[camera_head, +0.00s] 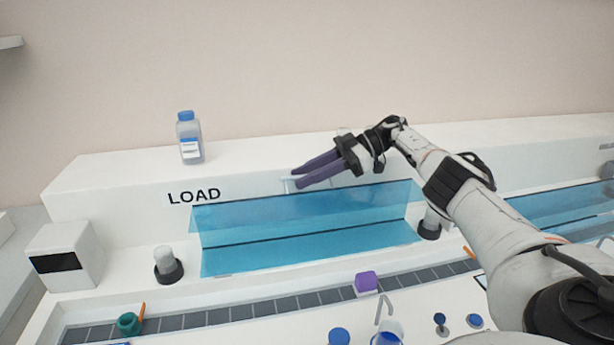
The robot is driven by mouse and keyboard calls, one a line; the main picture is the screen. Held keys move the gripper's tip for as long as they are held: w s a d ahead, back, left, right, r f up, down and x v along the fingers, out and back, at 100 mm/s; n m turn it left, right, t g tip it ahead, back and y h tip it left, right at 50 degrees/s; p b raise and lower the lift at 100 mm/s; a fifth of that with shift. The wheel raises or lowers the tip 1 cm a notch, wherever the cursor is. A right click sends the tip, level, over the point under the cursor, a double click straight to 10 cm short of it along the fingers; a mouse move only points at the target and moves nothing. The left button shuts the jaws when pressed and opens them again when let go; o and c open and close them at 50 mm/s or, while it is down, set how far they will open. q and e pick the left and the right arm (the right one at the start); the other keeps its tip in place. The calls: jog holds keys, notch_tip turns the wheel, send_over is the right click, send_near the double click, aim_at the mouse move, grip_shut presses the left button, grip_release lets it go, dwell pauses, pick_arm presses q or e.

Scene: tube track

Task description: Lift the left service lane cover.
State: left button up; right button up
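The left service lane cover (300,210) is a clear blue panel over the lane beneath the word LOAD. A pale handle (287,184) stands at its top edge. My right gripper (296,179) reaches in from the right with its dark purple fingers at this handle. The fingers show a gap between them, and the handle lies close by or between them; contact is not clear. My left gripper is not in view.
A blue-capped bottle (190,140) stands on the ledge at left. A white box (66,258) and a capped post (166,264) stand left of the lane. A purple block (366,281) and a teal ring-shaped piece (128,324) are in front. Another blue cover (560,208) is at right.

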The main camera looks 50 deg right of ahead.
notch_tip(320, 180, up, 10)
jog(key=p, duration=0.1)
jog(key=shift+f, duration=0.15)
dwell(0.5)
